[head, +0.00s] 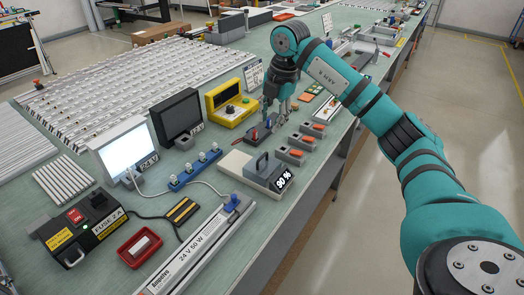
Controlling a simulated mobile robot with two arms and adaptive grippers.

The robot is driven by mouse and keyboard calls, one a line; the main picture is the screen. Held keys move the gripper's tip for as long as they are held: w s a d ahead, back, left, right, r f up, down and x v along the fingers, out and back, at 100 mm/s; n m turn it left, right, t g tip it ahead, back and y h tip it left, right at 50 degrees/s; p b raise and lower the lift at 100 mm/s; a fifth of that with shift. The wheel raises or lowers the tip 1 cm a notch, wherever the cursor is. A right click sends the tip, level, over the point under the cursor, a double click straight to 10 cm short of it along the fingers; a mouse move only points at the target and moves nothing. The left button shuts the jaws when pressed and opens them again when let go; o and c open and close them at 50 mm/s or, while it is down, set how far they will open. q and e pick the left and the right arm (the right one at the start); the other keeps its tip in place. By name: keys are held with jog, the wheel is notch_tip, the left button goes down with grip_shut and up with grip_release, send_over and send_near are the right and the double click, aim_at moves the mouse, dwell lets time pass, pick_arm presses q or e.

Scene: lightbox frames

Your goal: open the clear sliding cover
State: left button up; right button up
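My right arm comes in from the right, and its gripper (275,114) hangs fingers down over the bench, near a small dark tray (252,136) with red and blue parts. The fingers are small and dark here, and I cannot tell whether they are open, shut or touching anything. I cannot make out the clear sliding cover for certain. A black fuse box (84,226) with a red ON switch and yellow labels stands at the front left. A yellow box (232,104) with a dark knob stands left of the gripper. My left gripper is out of view.
A lit white panel (127,149) and a dark screen (178,117) stand left of the gripper. The bench's right edge is close.

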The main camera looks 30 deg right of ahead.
aim_at(262, 156)
jog(key=f, duration=0.4)
jog(key=w+f+p, duration=0.1)
jog(key=f, duration=0.4)
jog(key=w+a+f+p, duration=0.1)
jog(key=f, duration=0.3)
jog(key=shift+w+f, duration=0.25)
jog(key=shift+f, duration=0.05)
jog(key=shift+c, duration=0.2)
grip_shut()
